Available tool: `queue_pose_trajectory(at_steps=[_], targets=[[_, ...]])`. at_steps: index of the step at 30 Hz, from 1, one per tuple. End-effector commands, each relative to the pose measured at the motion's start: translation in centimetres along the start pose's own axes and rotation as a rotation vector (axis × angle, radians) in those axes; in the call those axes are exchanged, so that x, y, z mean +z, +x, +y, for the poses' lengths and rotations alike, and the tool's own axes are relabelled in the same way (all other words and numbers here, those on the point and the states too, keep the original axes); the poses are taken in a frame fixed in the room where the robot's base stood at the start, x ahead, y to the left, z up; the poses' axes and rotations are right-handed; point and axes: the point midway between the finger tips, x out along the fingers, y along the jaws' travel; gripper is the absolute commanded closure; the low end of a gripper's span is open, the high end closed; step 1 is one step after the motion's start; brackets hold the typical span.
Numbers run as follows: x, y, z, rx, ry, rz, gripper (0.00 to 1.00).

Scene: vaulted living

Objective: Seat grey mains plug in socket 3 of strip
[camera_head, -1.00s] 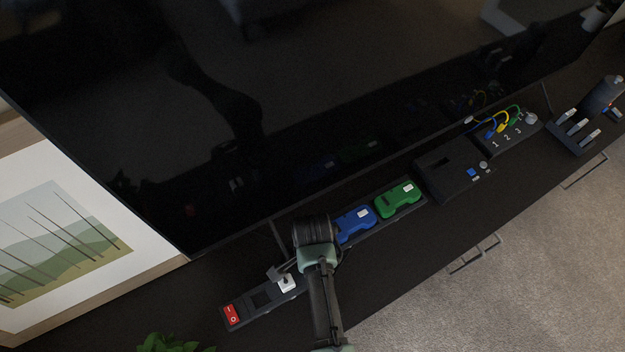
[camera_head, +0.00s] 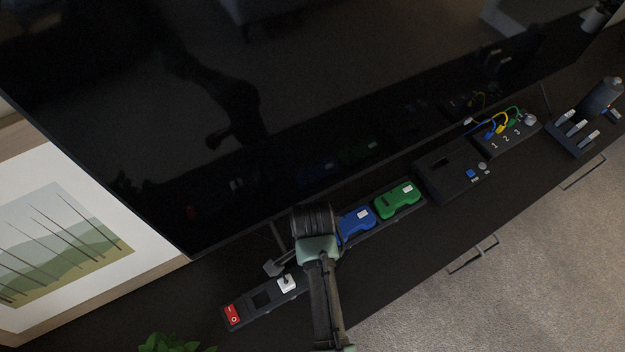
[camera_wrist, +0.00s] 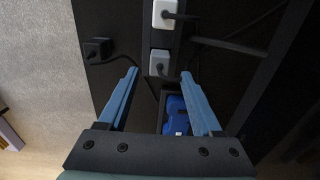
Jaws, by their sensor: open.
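The grey mains plug (camera_wrist: 158,62) shows in the wrist view, in line with the strip just below a white plug (camera_wrist: 163,12). I cannot tell whether it is fully down in its socket. In the head view my arm hides it. The dark strip (camera_head: 246,308) has a red switch (camera_head: 232,314), an empty square socket (camera_head: 261,299) and the white plug (camera_head: 287,284). My gripper (camera_wrist: 159,73) is open, its blue fingers apart. In the wrist view the fingertips appear on either side of the grey plug, with gaps; nothing is held.
A black plug (camera_wrist: 98,48) with a cable lies beside the strip. Blue (camera_head: 356,224) and green (camera_head: 398,200) devices sit in a tray to the right. A numbered box (camera_head: 507,138) with cables stands farther right. The large screen (camera_head: 200,120) rises close behind.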

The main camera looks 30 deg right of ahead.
Motion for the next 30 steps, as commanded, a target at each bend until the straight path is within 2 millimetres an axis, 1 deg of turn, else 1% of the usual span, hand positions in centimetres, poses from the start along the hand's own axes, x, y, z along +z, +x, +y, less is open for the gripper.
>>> queue_pose_trajectory(at_steps=[1,6,9,12,17,30], targets=[[0.0,-1.4,-0.1,-0.004,-0.001,0.002,0.34],[0.0,-4.6,0.0,-0.002,-0.001,0.001,0.34],[0.0,-5.9,-0.1,-0.002,-0.001,0.001,0.34],[0.0,-6.7,0.0,-0.001,0.0,0.0,0.34],[0.0,-7.1,0.0,0.001,0.0,0.0,0.34],[0.0,-7.0,0.0,0.001,0.0,0.0,0.34]])
